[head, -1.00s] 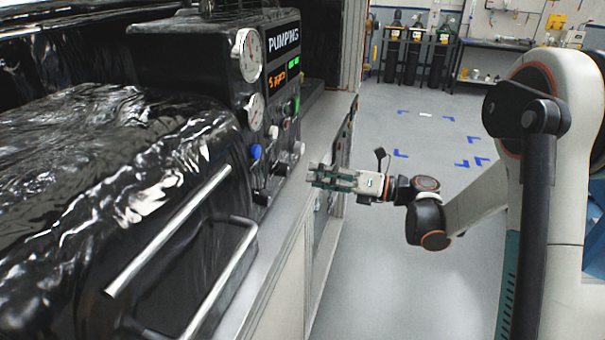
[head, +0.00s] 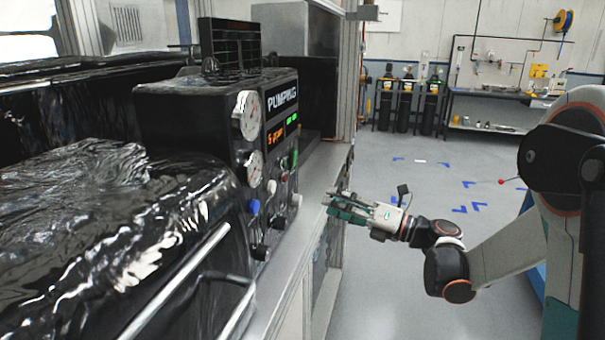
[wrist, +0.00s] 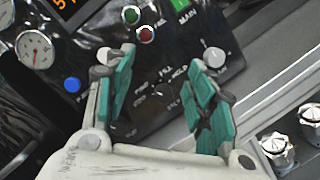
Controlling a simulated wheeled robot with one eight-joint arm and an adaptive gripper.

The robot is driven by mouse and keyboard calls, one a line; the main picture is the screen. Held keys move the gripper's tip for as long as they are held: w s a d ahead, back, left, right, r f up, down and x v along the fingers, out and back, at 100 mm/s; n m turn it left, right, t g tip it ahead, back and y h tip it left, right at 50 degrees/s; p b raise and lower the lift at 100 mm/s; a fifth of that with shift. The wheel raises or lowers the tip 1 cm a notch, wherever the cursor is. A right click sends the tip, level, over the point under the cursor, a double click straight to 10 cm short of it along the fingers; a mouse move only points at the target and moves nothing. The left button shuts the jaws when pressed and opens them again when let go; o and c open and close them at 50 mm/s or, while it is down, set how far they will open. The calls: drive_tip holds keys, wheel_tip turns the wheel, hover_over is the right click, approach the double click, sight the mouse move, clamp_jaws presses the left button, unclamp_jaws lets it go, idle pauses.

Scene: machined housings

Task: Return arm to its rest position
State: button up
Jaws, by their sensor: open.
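My gripper (head: 338,206) is at the end of my arm, beside the front edge of the bench and to the right of the black control panel. In the wrist view my gripper (wrist: 160,88) shows two green-padded fingers spread apart with nothing between them. Behind the fingers is the control panel (wrist: 160,125), with knobs and buttons. In the head view the panel (head: 270,185) carries a "PUMPING" display, two gauges and a blue knob (head: 254,207). The gripper appears apart from the panel.
The grey bench ledge (head: 318,185) runs along the panel's front. Black wrapped equipment with metal handles (head: 185,285) fills the left. Gas cylinders (head: 405,103) and a workbench (head: 490,97) stand at the back. The floor (head: 385,265) right of the bench is open, with blue corner marks.

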drive_tip(key=w+d+r+m+t+h, duration=0.1)
drive_tip(key=d+r+m+t+h, duration=0.3)
drive_tip(key=r+m+t+h, duration=0.55)
drive_tip(key=s+d+r+m+h, duration=0.5)
drive_tip(key=d+m+h, duration=0.2)
drive_tip(key=m, duration=0.7)
drive_tip(key=s+d+f+m+g+h, duration=0.3)
drive_tip(key=s+f+m+g, duration=0.4)
drive_tip(key=s+f+m, duration=0.35)
drive_tip(key=s+a+f+m+g+y, duration=0.1)
drive_tip(key=s+a+f+m+g, duration=0.1)
drive_tip(key=s+f, duration=0.3)
drive_tip(key=s+a+f+m+g+y, duration=0.1)
drive_tip(key=s+a+f+g+y, duration=0.1)
drive_tip(key=s, duration=0.8)
wheel_tip(320, 180, down, 4)
drive_tip(key=shift+a+r+m+g, duration=0.1)
drive_tip(key=shift+a+m+g, duration=0.3)
drive_tip(key=shift+a+g, duration=0.4)
drive_tip(key=shift+a+t+b, duration=0.2)
drive_tip(key=shift+t+b, duration=0.05)
drive_tip(key=shift+b, duration=0.05)
